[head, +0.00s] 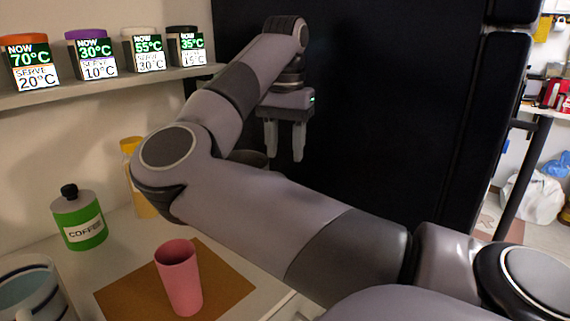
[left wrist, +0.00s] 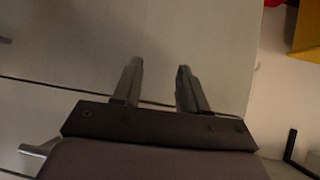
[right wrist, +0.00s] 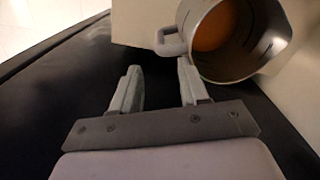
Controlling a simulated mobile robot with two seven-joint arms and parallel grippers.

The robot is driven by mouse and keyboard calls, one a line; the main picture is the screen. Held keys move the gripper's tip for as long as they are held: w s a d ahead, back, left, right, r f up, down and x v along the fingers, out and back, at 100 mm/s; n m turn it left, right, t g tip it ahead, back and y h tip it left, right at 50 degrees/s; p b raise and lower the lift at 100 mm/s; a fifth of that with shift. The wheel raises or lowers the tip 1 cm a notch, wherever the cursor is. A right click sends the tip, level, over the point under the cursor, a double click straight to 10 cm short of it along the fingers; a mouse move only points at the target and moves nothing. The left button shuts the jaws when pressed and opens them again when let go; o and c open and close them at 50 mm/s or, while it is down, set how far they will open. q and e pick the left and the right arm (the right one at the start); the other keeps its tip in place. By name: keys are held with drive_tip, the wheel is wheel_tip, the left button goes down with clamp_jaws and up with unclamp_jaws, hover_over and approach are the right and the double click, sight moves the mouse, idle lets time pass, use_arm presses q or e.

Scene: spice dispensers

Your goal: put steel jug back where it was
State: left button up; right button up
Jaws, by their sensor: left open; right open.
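The steel jug (right wrist: 243,62) shows in the right wrist view at the upper right, with its handle on the left side and orange contents inside. In the head view a grey curved rim (head: 250,158), probably the jug, is mostly hidden behind my right arm. My right gripper (head: 285,150) is open and empty in front of the dark panel. In the right wrist view, its fingers (right wrist: 160,72) are apart, with the right finger near the jug's handle; I cannot tell if they touch. My left gripper (left wrist: 159,75) is open and empty before pale panels.
A pink cup (head: 179,280) stands on a brown mat (head: 225,280). A green coffee canister (head: 80,222), a yellow container (head: 140,190) and a striped mug (head: 35,290) stand on the counter. Several labelled dispensers (head: 90,55) line the shelf (head: 120,84). A dark panel (head: 400,120) rises on the right.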

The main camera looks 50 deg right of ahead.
drive_tip(key=shift+r, duration=1.05)
